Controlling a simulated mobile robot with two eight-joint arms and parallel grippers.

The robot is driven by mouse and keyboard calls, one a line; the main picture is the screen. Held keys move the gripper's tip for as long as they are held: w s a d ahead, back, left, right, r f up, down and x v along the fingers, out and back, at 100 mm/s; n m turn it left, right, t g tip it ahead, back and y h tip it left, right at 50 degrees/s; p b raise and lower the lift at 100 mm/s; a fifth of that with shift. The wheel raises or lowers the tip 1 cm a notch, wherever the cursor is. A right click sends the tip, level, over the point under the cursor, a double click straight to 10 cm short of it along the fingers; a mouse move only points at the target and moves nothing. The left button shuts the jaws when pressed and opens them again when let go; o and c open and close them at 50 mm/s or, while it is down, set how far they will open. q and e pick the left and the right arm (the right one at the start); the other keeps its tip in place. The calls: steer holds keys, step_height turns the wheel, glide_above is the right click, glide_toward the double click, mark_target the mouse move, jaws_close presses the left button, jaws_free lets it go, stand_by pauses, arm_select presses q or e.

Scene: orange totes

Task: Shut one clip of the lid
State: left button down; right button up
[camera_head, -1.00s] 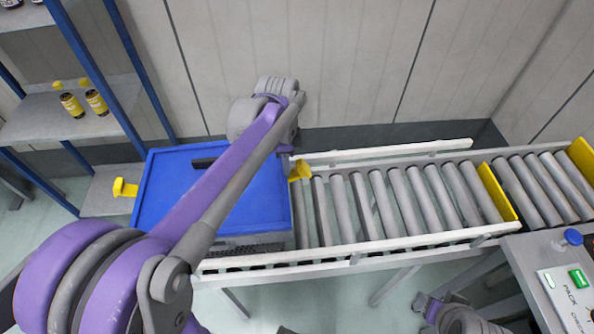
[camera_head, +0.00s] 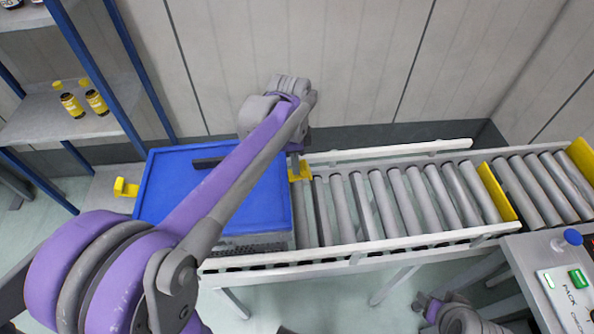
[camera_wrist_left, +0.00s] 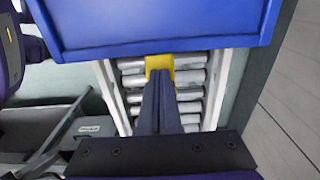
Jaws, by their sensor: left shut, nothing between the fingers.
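The blue lid (camera_head: 172,170) covers a grey tote (camera_head: 255,243) at the left end of the roller conveyor. One yellow clip (camera_head: 126,188) sticks out from the lid's left side. The other yellow clip (camera_head: 300,171) is at the lid's right side, above the rollers. My left gripper (camera_head: 294,166) is shut and empty, its fingertips at the right clip. In the left wrist view the closed fingers (camera_wrist_left: 160,82) overlap the yellow clip (camera_wrist_left: 160,63), below the blue lid edge (camera_wrist_left: 160,42). Whether they touch cannot be told. My right gripper (camera_head: 428,306) shows only in part at the bottom.
The conveyor rollers (camera_head: 400,205) run right, with a yellow stop plate (camera_head: 498,191) across them. A shelf with bottles (camera_head: 96,101) stands at the left. A panel with a green button (camera_head: 578,278) is at the lower right. The wall is close behind.

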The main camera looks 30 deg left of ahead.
arm_select(q)
steer(key=shift+d+f, duration=0.1)
steer(key=shift+d, duration=0.05)
steer(key=shift+w+d+f, duration=0.2)
steer(key=shift+f, duration=0.15)
stand_by(0.4)
steer(key=shift+w+d+f+b, duration=0.1)
steer(key=shift+d+f+b, duration=0.1)
steer(key=shift+b, duration=0.15)
steer(key=shift+w+d+f, duration=0.1)
steer(key=shift+f, duration=0.05)
steer(key=shift+d+f, duration=0.15)
steer(key=shift+f, duration=0.1)
steer(key=shift+w, duration=0.1)
stand_by(0.3)
